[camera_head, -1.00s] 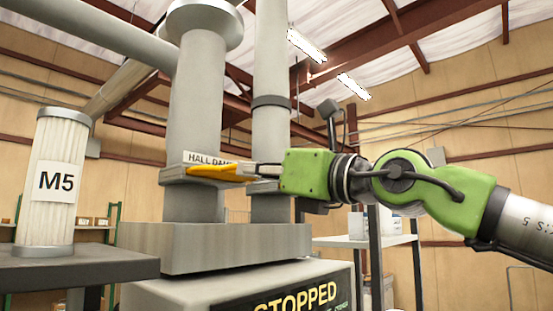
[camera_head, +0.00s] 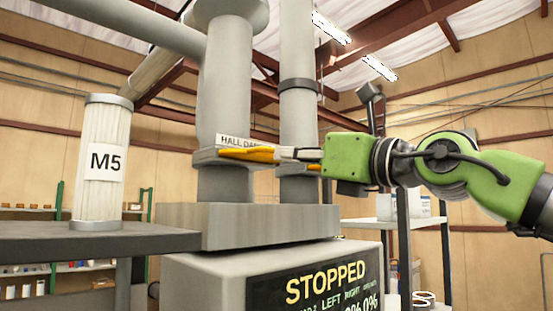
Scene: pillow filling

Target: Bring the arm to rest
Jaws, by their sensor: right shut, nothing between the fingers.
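My right arm comes in from the right with a green wrist. Its gripper (camera_head: 286,154) points left and is shut and empty, in front of the two grey pipes. An orange-yellow lever-like piece (camera_head: 245,154) shows just left of the fingertips, below the "HALL DAM..." label (camera_head: 236,141); whether it touches the fingers I cannot tell. A second bit of orange (camera_head: 314,167) shows below the gripper at the right pipe. My left gripper is not in view.
A grey machine (camera_head: 205,275) carries the pipes and a screen (camera_head: 325,285) reading "STOPPED". A white cylinder marked M5 (camera_head: 104,190) stands on a dark table (camera_head: 60,240) at left. A shelf (camera_head: 385,228) stands behind my arm.

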